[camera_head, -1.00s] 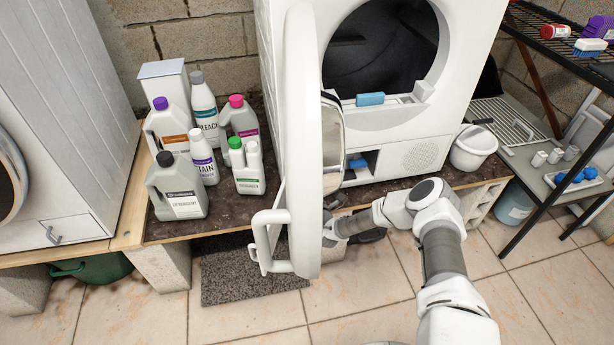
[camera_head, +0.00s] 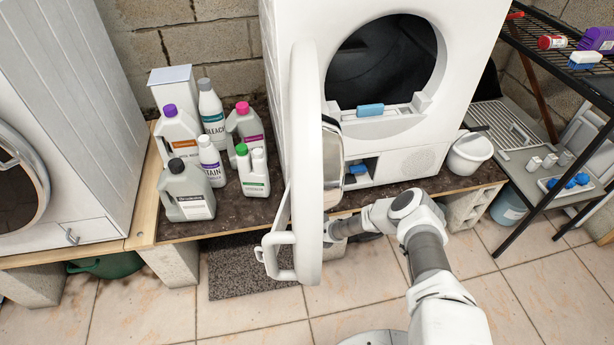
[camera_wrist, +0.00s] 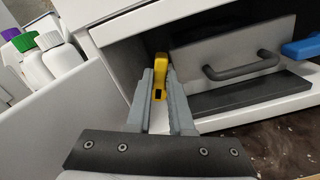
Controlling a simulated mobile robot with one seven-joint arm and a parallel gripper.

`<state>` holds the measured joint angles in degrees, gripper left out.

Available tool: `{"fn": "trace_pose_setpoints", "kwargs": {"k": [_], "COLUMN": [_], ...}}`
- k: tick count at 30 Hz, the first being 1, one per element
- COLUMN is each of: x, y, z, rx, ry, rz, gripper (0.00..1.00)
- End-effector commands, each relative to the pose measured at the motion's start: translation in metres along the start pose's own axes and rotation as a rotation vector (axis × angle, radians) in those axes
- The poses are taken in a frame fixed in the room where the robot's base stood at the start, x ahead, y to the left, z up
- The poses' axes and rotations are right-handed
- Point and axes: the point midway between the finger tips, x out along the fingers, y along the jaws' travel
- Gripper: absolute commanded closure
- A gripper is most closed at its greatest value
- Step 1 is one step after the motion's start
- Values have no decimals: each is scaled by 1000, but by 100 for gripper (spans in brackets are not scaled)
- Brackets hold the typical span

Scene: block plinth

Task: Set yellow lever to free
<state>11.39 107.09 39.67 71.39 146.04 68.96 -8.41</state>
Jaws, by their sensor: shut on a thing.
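The yellow lever (camera_wrist: 159,68) shows in the wrist view, in the low opening at the front of the white machine (camera_head: 400,120). My gripper (camera_wrist: 160,85) is shut on the lever, with one grey finger on each side of it. In the head view the open round door (camera_head: 306,160) hides the lever and my fingertips; my arm (camera_head: 385,215) reaches in behind the door. I cannot read any mark that shows the lever's setting.
A grey flap with a dark handle (camera_wrist: 242,66) and a blue handle (camera_wrist: 301,48) sit right of the lever. Several bottles (camera_head: 209,150) stand left of the door. A white bucket (camera_head: 469,153) stands right of the machine. Tiled floor in front is mostly clear.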

Motion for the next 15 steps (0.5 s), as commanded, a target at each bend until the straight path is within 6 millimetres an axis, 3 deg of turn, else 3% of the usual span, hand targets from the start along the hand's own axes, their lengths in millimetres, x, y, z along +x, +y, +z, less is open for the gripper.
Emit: {"fn": "trace_pose_setpoints", "kwargs": {"k": [15], "x": [-1], "y": [8], "z": [-1], "rx": [-302], "ry": [1], "rz": [0], "gripper": [100]}}
